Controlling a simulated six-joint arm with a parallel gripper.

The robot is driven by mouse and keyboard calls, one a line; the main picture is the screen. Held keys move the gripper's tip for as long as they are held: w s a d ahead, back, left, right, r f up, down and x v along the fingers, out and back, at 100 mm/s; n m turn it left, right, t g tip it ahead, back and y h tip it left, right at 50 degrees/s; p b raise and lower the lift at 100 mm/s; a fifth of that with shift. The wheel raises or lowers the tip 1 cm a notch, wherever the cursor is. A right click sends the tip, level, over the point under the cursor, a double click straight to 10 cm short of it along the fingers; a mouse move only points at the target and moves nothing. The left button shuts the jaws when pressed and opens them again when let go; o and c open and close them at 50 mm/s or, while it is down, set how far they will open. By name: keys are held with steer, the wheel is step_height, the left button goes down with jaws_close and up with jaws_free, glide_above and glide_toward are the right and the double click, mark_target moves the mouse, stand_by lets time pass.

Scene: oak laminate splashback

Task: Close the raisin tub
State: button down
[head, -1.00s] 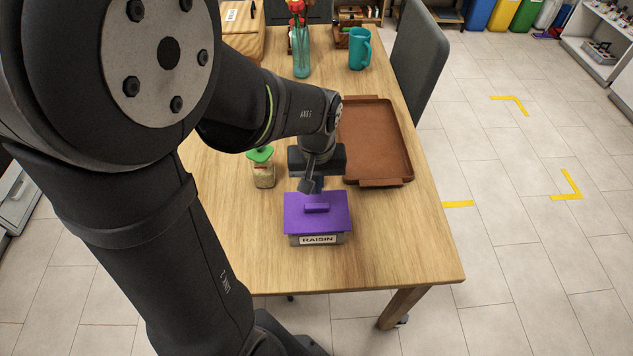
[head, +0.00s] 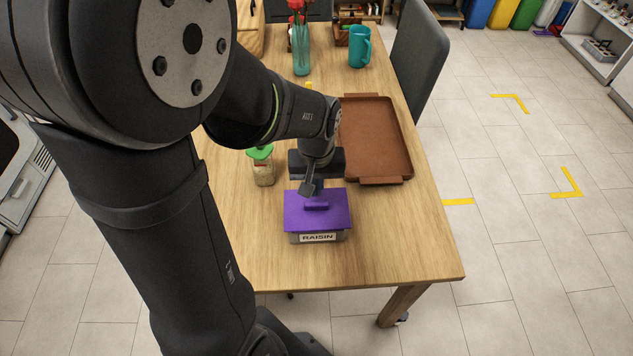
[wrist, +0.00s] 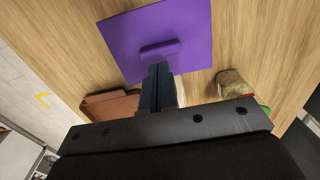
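The raisin tub (head: 319,238) is a grey box with a RAISIN label on the front, near the table's front edge. Its flat purple lid (head: 335,219), with a bar handle on top, lies over the tub and hides its inside. I cannot tell whether the lid is fully seated all round. The lid fills the upper middle of the wrist view (wrist: 195,25). My gripper (head: 309,191) is at the lid's far side, just behind the handle. In the wrist view its fingers (wrist: 159,70) look together, with nothing visible between them, their tips close to the handle.
A jar with a green lid (head: 262,170) stands left of my gripper. A brown tray (head: 375,140) lies at the right. A vase of flowers (head: 301,55) and a teal mug (head: 359,48) stand farther back. The table in front and right of the tub is clear.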

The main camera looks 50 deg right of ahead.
mark_target(317, 203)
steer(key=shift+f, duration=1.95)
steer(key=shift+r, duration=0.1)
steer(key=shift+r, duration=3.4)
steer(key=shift+f, duration=0.15)
steer(key=shift+f, duration=3.2)
steer(key=shift+r, duration=0.1)
